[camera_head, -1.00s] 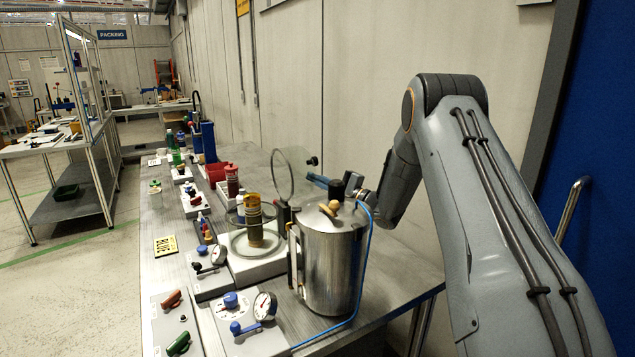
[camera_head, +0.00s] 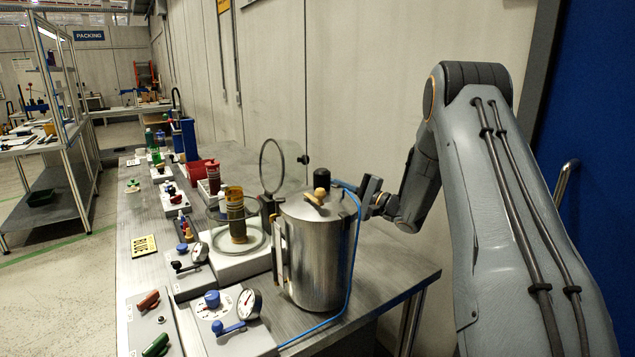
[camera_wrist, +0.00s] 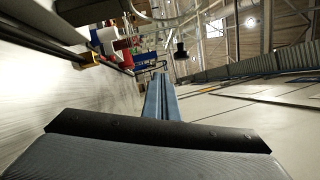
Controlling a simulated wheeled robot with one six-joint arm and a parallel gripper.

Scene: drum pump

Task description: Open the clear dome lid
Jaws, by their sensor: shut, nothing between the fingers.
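The clear dome lid (camera_head: 286,166) stands tipped up on its edge, swung back from its round base ring (camera_head: 264,243). Its rim faces left and its black knob (camera_head: 303,160) points right toward the wall. In the wrist view, the lid's clear edge shows at the top and its black knob (camera_wrist: 180,49) hangs beyond my fingertips. My gripper (camera_head: 338,184) is behind the steel pot, right of the lid and apart from it. Its blue fingers are together and empty; they also show in the wrist view (camera_wrist: 161,82). The pot's black knob partly hides them.
The steel pot (camera_head: 315,255) with a wooden knob and blue hose stands close in front of my gripper. A brown jar (camera_head: 236,215) stands within the base ring. Gauges and valves fill the front left; a red bin (camera_head: 197,172) is farther back. The table's right side is clear.

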